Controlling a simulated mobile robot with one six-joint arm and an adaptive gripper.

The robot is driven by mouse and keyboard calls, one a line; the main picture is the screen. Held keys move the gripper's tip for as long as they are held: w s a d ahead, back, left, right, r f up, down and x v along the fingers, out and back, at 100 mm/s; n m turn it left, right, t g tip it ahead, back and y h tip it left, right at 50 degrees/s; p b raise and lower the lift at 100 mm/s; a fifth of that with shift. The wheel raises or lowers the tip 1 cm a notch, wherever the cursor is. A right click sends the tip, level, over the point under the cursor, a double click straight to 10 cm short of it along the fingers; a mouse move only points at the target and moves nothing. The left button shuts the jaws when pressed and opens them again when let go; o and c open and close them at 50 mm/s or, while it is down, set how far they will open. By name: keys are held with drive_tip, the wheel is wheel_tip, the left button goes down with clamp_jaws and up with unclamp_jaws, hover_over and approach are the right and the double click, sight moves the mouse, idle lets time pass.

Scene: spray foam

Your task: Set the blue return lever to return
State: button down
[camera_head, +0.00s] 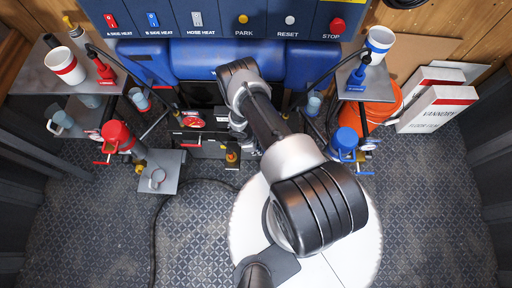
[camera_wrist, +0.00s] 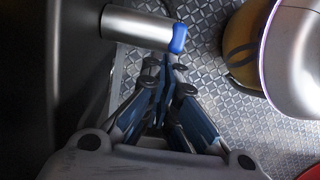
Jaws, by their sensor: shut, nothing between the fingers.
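Blue handled parts show at the right in the head view: an upright blue handle (camera_head: 357,76) on the right shelf and a blue pump (camera_head: 345,139) with a blue bar low beside it. I cannot tell for sure which is the return lever. In the wrist view, a silver cylinder with a blue tip (camera_wrist: 178,38) lies just above my fingertips; I cannot tell whether it touches them. My gripper (camera_wrist: 165,66) is shut and empty, pointing down toward the patterned floor. In the head view my arm hides most of it.
Red matching parts stand at left, with a red handle (camera_head: 104,70) and red pump (camera_head: 117,135). An orange bucket (camera_head: 382,108) and white boxes (camera_head: 437,106) sit right.

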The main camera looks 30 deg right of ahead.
drive_tip(key=shift+s+d+f, duration=0.15)
drive_tip(key=shift+d+f, duration=0.05)
drive_tip(key=shift+f, duration=0.1)
idle(1.0)
